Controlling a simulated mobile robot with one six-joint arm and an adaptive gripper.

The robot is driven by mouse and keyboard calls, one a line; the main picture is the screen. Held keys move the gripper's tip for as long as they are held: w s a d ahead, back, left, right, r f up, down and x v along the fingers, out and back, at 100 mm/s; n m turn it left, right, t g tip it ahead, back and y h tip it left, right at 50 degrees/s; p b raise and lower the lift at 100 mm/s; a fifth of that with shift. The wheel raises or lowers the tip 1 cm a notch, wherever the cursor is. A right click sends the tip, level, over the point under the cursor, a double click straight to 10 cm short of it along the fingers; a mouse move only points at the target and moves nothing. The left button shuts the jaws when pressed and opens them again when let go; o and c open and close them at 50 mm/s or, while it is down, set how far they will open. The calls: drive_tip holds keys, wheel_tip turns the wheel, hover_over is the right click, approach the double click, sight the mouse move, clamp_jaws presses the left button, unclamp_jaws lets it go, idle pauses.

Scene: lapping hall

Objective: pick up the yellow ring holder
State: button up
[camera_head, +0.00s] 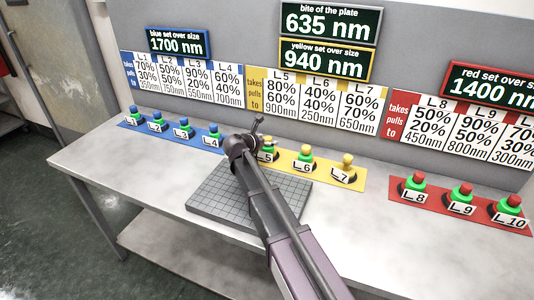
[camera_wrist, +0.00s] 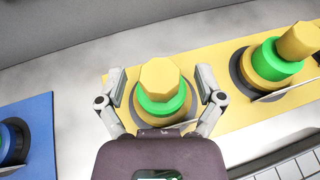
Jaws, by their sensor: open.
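Holders with yellow knobs and green bands stand in a row on a yellow strip (camera_head: 322,172), labelled L5, L6 (camera_head: 305,155) and L7 (camera_head: 347,163). The L5 holder (camera_head: 267,146) is partly hidden by my arm. My gripper (camera_wrist: 160,74) is open, with one finger on each side of this holder.
Blue holders (camera_head: 182,130) stand on a blue strip at left, red ones (camera_head: 459,195) on a red strip at right. A grey gridded plate (camera_head: 215,200) lies in front, under my arm. Signboards rise behind. The table's front left (camera_head: 120,165) is clear.

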drive_tip(key=shift+c, duration=0.2)
idle(0.4)
clamp_jaws()
